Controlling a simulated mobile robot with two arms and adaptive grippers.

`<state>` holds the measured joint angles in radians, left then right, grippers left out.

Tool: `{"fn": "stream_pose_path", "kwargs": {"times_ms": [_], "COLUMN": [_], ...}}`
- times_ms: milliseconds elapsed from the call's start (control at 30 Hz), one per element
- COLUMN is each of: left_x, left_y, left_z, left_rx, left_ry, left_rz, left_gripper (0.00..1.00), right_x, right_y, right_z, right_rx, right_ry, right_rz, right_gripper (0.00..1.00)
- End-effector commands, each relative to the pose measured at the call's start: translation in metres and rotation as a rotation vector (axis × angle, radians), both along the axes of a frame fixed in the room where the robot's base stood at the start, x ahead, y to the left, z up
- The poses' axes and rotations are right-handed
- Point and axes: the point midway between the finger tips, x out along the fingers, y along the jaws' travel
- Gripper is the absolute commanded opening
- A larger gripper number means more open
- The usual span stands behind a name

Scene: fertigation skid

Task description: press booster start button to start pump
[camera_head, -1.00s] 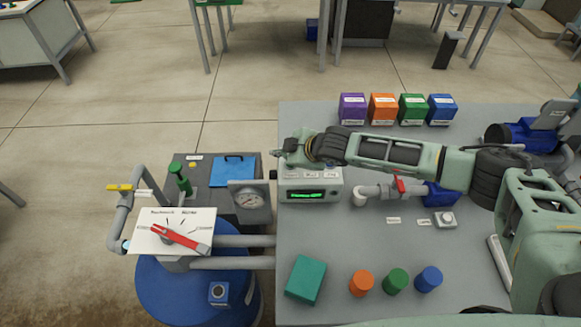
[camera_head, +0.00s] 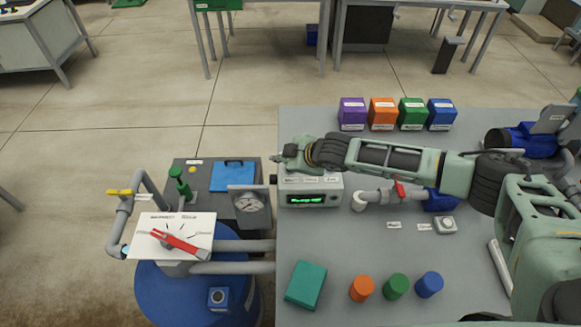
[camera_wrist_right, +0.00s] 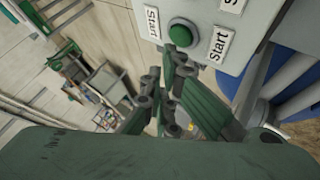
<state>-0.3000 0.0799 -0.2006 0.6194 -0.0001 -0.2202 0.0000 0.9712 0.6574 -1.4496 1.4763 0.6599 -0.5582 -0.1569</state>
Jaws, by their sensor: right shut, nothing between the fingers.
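The booster control box (camera_head: 318,187) is a pale box with a lit green display (camera_head: 306,199) on its front; the text is too small to read surely. In the right wrist view a round green button (camera_wrist_right: 184,33) sits on the box face between two "Start" labels (camera_wrist_right: 221,43). My right gripper (camera_head: 274,168) is at the box's left upper edge, its arm reaching in from the right. In the right wrist view its fingers (camera_wrist_right: 178,64) are shut and empty, right at the button's lower edge; I cannot tell whether they touch it. My left gripper is not in view.
A pipe with a red valve (camera_head: 399,190) is right. Coloured boxes (camera_head: 383,111) stand behind; a teal block (camera_head: 305,285) and coloured cylinders (camera_head: 396,286) are in front.

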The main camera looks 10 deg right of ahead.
Motion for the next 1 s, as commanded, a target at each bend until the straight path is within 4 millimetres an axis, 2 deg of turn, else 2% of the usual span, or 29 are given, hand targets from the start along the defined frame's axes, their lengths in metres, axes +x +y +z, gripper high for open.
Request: {"fn": "stream_pose_path", "kwargs": {"times_ms": [1000], "left_x": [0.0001], "left_y": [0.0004], "left_z": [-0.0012], "left_rx": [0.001], "left_ry": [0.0], "left_rz": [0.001], "left_gripper": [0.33], "right_x": [-0.0001], "right_y": [0.0001], "right_z": [-0.0084], "right_rx": [0.0], "right_ry": [0.0], "right_rz": [0.0], "right_gripper": [0.0]}}
